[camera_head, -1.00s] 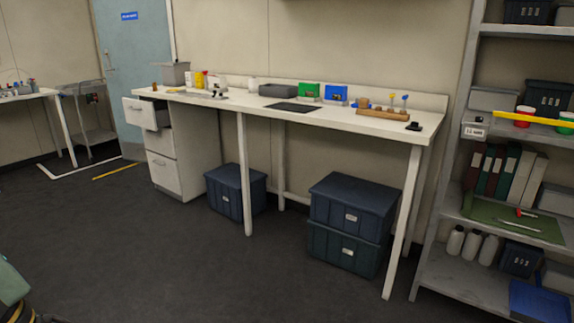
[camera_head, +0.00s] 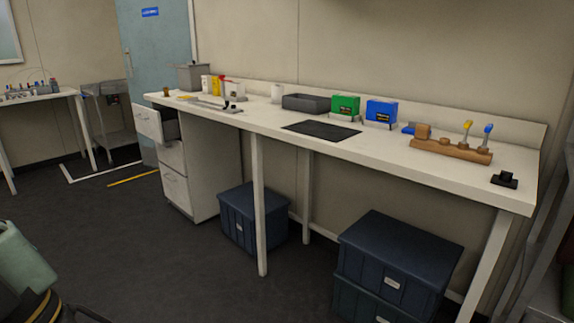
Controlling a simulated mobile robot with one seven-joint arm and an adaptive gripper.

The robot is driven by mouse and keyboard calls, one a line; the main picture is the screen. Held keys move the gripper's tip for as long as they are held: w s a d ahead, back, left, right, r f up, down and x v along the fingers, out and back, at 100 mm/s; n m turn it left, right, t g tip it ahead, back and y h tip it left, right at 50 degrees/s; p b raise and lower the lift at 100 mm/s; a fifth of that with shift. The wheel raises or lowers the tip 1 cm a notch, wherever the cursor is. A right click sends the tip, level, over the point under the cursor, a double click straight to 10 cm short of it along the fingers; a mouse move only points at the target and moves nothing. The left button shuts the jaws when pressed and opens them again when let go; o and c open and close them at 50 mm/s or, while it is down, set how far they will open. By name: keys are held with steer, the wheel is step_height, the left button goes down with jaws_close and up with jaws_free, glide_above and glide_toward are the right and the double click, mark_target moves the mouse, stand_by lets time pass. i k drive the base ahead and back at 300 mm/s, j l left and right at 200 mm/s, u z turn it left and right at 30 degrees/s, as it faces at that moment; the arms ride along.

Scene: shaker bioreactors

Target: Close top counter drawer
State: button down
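The top counter drawer (camera_head: 148,123) is at the left end of the long white counter (camera_head: 225,117). It is pulled out, with its white front standing away from the cabinet (camera_head: 206,170) and its dark inside showing. Two lower drawers below it, the middle one (camera_head: 172,154) and the bottom one (camera_head: 176,188), look shut. My gripper is not in view, so I cannot see its fingers.
Dark blue bins stand under the counter, one (camera_head: 252,217) at the middle and a stack (camera_head: 402,262) at the right. Slim white legs (camera_head: 259,205) hold up the counter. A greenish container (camera_head: 24,254) shows at the lower left. The floor before the drawers is clear.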

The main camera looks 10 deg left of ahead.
mark_target(161, 124)
steer(key=i+j+u, duration=0.1)
steer(key=i+u, duration=1.1)
steer(key=i, duration=1.25)
steer(key=i+z, duration=0.2)
steer(key=i, duration=0.4)
steer(key=i+j+z, duration=0.25)
steer(key=i, duration=0.3)
